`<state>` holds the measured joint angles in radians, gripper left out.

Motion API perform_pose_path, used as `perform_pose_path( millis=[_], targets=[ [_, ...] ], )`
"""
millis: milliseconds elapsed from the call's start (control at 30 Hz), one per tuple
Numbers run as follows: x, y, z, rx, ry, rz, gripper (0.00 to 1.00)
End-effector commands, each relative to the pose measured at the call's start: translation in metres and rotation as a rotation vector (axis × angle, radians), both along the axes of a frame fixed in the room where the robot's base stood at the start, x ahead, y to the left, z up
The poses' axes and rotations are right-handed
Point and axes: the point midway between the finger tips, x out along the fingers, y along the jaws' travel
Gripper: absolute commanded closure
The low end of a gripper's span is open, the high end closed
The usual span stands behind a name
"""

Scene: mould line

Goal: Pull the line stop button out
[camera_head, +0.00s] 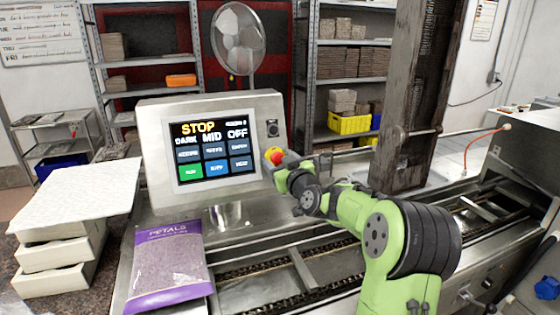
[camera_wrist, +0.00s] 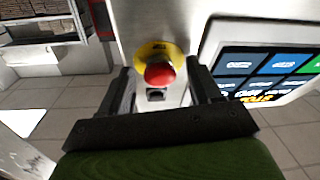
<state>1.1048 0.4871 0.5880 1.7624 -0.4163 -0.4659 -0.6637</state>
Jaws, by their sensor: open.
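The line stop button is a red mushroom head on a yellow round plate, on the right part of the control panel's face. In the head view the button (camera_head: 277,157) shows just beyond my gripper (camera_head: 290,168). In the wrist view the red button (camera_wrist: 159,74) lies between the two dark fingers of my gripper (camera_wrist: 160,88). The fingers are apart, one on each side of the button. I cannot tell whether either finger touches it. The panel screen (camera_head: 214,150) reads STOP, DARK, MID, OFF.
A purple petals bag (camera_head: 168,262) lies below the panel. The conveyor (camera_head: 290,270) runs under my arm. A white sheet (camera_head: 75,195) tops a stack of trays at left. A wooden post (camera_head: 418,90) stands behind my arm. A fan (camera_head: 238,40) stands behind the panel.

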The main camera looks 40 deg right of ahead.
Motion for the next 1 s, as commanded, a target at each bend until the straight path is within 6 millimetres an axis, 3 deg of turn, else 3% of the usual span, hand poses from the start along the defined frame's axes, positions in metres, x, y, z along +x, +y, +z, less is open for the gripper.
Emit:
perform_pose_path(
  millis=[67,433,1000],
  targets=[
    [-0.0002,-0.0001,-0.0003,0.0,0.0,0.0,0.43],
    [-0.0005,-0.0001,-0.0004,0.0,0.0,0.0,1.0],
    [-0.0101,0.0027,0.0022,0.001,0.0,0.001,1.0]
  ],
)
